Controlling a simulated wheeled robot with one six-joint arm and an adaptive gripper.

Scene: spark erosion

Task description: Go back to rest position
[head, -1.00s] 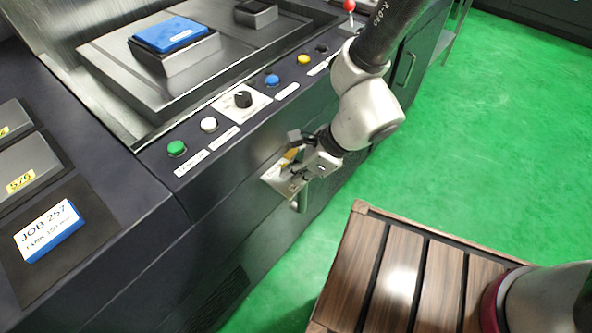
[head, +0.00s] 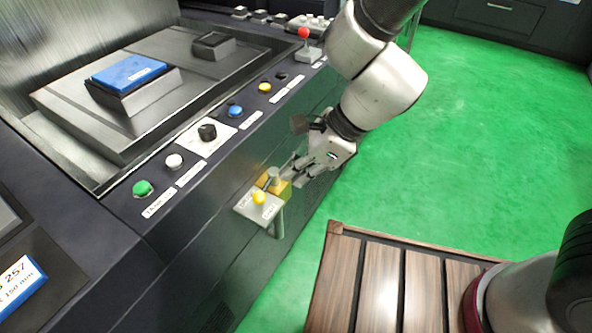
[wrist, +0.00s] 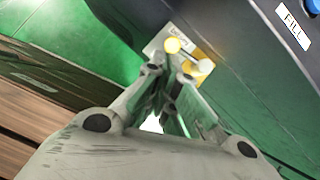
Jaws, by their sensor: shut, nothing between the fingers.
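My gripper (head: 300,170) is shut and empty. It is in front of the dark machine's front face, just right of a small valve with a yellow block (head: 274,184), a yellow round knob (head: 259,197) and a white label plate (head: 245,207). A small gap seems to lie between fingertips and valve. A grey handle or pipe (head: 279,222) hangs below the plate.
A slatted wooden platform (head: 345,275) lies at the lower right. Green floor (head: 470,130) is clear to the right.

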